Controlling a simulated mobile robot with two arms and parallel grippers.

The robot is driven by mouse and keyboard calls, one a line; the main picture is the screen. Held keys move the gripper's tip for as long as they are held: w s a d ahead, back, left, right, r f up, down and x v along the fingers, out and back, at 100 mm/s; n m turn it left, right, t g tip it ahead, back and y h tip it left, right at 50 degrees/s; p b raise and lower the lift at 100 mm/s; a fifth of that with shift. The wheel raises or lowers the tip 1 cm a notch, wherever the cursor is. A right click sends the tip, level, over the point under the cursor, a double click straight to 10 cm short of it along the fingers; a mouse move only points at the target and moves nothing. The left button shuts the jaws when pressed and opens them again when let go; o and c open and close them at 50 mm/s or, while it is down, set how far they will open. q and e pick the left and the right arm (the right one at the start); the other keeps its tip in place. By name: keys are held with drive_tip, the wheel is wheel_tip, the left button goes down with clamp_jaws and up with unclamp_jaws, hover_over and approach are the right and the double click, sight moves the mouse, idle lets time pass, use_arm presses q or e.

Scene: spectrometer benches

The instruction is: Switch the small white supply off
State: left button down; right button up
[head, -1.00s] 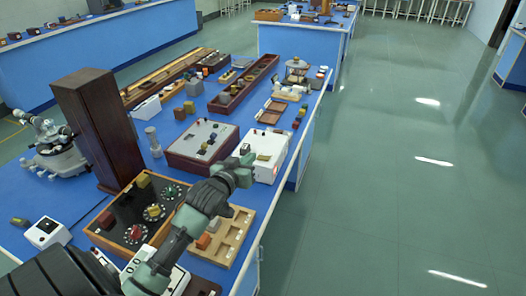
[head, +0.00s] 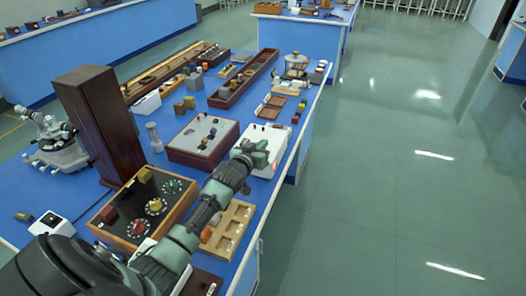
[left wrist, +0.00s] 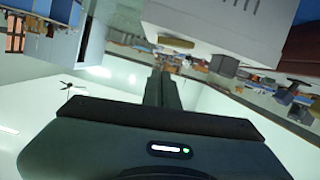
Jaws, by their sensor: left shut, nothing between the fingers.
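The small white supply (head: 276,141) is a white box near the right edge of the blue bench in the head view. My left gripper (head: 261,149) is shut and empty, right at the supply, overlapping its near left part. Whether it touches the supply I cannot tell. The gripper hides part of the supply's top and front, and I cannot make out the switch. In the left wrist view, a white casing with dark slots (left wrist: 220,25) fills the top, close beyond the dark fingers (left wrist: 164,88). My right gripper is not in view.
A dark red box with a grey panel (head: 203,138) stands left of the supply. A black-panelled dial box (head: 136,208) and a wooden compartment tray (head: 231,228) lie nearer. A tall brown case (head: 100,120) stands at left. Green floor right of the bench is clear.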

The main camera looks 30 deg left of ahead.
use_arm(q)
drive_tip(key=shift+d+f, duration=0.25)
drive_tip(key=shift+f, duration=1.15)
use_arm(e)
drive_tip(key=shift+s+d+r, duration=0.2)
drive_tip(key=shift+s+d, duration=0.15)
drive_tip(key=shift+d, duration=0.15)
use_arm(q)
drive_tip(key=shift+d+f, duration=0.1)
